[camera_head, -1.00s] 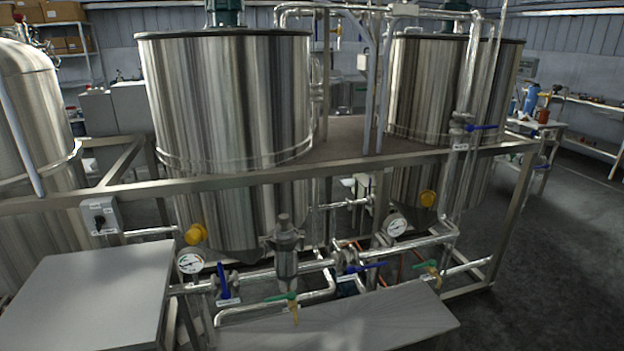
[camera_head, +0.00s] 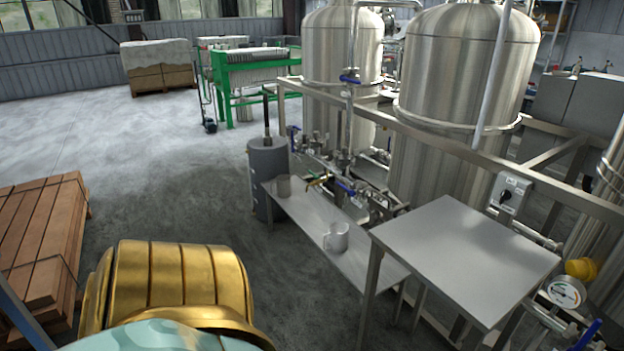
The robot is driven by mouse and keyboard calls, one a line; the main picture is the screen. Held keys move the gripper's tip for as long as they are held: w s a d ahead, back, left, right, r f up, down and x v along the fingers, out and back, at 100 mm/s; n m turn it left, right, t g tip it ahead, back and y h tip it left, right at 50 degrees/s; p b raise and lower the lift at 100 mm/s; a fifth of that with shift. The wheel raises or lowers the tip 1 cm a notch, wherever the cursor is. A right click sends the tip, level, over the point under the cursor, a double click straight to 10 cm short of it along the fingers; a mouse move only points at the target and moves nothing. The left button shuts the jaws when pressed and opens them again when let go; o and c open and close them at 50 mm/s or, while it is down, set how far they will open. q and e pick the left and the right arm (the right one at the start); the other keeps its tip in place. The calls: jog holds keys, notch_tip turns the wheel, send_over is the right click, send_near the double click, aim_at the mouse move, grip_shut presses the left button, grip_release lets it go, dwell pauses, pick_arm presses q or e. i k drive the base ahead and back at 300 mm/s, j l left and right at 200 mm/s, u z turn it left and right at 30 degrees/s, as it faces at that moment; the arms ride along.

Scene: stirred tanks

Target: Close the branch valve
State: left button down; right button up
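Several valves with lever handles are in view, and I cannot tell which one is the branch valve. A valve with a green handle (camera_head: 318,178) sits on the low pipework above the narrow bench. A blue valve handle (camera_head: 345,189) is just to its right. Another blue handle (camera_head: 350,79) is higher, on a vertical pipe before the steel tanks. A further blue handle (camera_head: 590,336) is at the lower right edge, below a round gauge (camera_head: 565,291). The handles are too small to read as open or closed. Neither gripper is in view.
A steel table (camera_head: 465,260) and a low bench (camera_head: 310,222) with a pitcher (camera_head: 337,238) stand before the tanks (camera_head: 460,75). A grey cylinder (camera_head: 268,175) stands at the bench's far end. Stacked timber (camera_head: 42,235) lies left. Open floor (camera_head: 150,165) lies between.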

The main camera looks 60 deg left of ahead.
aim_at(344, 187)
jog(key=j+u, duration=0.2)
jog(key=u, duration=0.25)
jog(key=j+u, duration=0.2)
jog(key=u, duration=0.2)
jog(key=i+j+u, duration=0.1)
jog(key=u, duration=0.35)
jog(key=i+j+u, duration=0.15)
jog(key=u, duration=0.25)
